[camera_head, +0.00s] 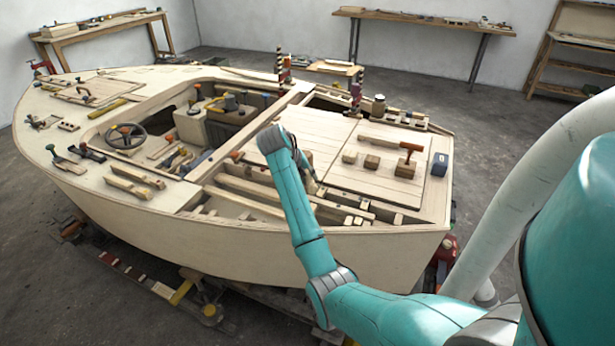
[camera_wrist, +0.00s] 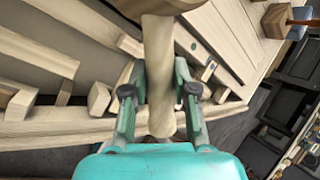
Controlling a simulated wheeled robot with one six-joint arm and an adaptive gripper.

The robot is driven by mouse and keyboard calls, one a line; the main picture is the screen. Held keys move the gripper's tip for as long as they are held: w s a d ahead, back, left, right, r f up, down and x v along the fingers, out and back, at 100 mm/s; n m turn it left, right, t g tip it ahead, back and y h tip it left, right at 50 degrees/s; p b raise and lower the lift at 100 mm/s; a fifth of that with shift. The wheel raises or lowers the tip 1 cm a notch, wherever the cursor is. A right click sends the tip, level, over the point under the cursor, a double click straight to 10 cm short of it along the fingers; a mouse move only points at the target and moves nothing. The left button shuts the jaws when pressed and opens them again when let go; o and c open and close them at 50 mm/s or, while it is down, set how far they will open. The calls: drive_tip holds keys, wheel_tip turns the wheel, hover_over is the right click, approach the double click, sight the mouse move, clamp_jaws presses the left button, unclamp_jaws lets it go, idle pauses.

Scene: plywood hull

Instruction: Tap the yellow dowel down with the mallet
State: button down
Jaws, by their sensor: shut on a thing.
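In the wrist view my gripper (camera_wrist: 159,95) is shut on the pale wooden handle of the mallet (camera_wrist: 158,50), with a finger on each side. A brown wooden part, probably the mallet's head, is cut off at the top edge. In the head view my arm mostly hides the gripper, over the near right part of the hull beside the deck panel. I cannot pick out the yellow dowel for certain in either view.
The plywood hull (camera_head: 225,238) has open bays between ribs below my gripper. Striped posts (camera_head: 356,88) rise behind. A steering wheel (camera_head: 126,135) is at left.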

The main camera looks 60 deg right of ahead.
drive_tip(key=shift+r, duration=2.35)
